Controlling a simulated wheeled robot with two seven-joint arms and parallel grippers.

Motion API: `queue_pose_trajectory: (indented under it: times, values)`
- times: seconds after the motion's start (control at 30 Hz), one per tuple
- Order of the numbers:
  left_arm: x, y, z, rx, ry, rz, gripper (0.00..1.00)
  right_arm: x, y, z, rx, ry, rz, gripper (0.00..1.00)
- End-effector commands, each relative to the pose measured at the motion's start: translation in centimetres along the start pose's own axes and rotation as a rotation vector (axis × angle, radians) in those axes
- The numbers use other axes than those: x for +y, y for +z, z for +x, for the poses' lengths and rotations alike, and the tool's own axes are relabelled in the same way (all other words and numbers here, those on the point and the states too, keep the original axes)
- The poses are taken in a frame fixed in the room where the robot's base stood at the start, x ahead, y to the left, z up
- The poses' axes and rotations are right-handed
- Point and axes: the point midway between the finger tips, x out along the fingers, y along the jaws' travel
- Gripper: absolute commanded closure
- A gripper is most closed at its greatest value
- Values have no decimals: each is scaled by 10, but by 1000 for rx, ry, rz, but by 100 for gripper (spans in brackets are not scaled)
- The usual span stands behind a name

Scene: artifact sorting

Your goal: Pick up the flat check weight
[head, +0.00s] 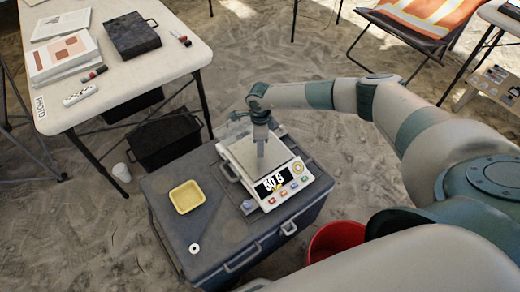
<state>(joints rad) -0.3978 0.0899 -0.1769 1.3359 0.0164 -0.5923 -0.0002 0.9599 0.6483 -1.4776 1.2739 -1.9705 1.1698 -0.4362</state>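A small flat pale disc (194,248) with a dark centre lies on the dark grey case lid (222,225) near its front left; it may be the flat check weight, but I cannot be sure. A digital scale (297,193) stands on the lid's right side, and its display reads 50 G. My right gripper (262,157) points down over the scale's plate (282,158), up and to the right of the disc. Its fingers look like one narrow grey shape, so their opening and anything between them are hidden. My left gripper is out of view.
A yellow tray (187,196) sits on the lid left of the scale. A red bucket (335,240) stands on the ground at right. A white table (185,53) with papers, a black box (132,35) and markers is at upper left. The lid's front middle is clear.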

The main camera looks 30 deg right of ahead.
Motion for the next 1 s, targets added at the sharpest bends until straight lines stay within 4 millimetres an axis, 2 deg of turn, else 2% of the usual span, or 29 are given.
queue_pose_trajectory:
  times: [0.4, 0.57, 1.0]
  values:
    - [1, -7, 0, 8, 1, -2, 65, 0, 0, 0, 0, 0, 0, 61]
    - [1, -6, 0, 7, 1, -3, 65, 0, 0, 0, 0, 0, 0, 100]
    - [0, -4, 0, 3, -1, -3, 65, -1, 0, -4, -1, -1, 0, 100]
